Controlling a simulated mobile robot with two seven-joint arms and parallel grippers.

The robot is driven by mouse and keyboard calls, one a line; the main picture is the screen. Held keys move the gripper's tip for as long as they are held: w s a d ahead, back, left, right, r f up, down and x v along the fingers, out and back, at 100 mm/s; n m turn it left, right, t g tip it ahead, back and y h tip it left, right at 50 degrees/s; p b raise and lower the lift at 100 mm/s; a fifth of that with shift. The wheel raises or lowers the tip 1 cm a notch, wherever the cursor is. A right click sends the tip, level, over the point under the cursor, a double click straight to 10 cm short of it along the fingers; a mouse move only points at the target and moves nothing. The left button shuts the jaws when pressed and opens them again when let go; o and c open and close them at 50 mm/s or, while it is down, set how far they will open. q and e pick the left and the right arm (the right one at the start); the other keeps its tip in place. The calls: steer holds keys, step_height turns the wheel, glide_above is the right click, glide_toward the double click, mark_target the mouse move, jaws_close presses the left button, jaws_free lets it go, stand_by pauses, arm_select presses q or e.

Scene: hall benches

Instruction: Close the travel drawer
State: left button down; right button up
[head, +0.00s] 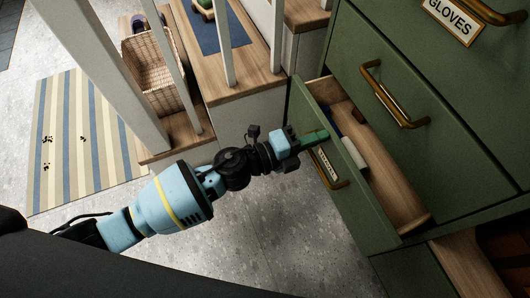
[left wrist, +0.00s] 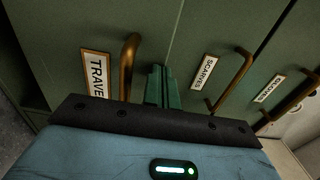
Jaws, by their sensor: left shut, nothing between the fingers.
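The travel drawer (head: 365,208) is a green drawer low in the cabinet. It stands open in the head view, with its wooden inside showing. The handle also shows in the head view (head: 337,184). My left gripper (head: 316,138) is shut and empty, with its green fingers (left wrist: 160,86) at the drawer front, next to the label and handle. I cannot tell whether the fingertips touch the front. My right gripper is not in view.
A blue item (head: 332,117) and a white item (head: 354,153) lie in the drawer. Closed drawers with brass handles (head: 394,94) are above, one labelled GLOVES (head: 450,17). A wooden bench (head: 240,78) with white posts and a wicker basket (head: 155,75) stand left. Grey floor (head: 280,235) is clear in front.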

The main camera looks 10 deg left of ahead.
arm_select(q)
steer(key=b+x, duration=0.1)
steer(key=x, duration=0.8)
steer(key=shift+w+d+r, duration=0.2)
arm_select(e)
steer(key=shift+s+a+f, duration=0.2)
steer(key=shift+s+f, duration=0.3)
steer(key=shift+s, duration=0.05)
arm_select(q)
steer(key=shift+r, duration=0.15)
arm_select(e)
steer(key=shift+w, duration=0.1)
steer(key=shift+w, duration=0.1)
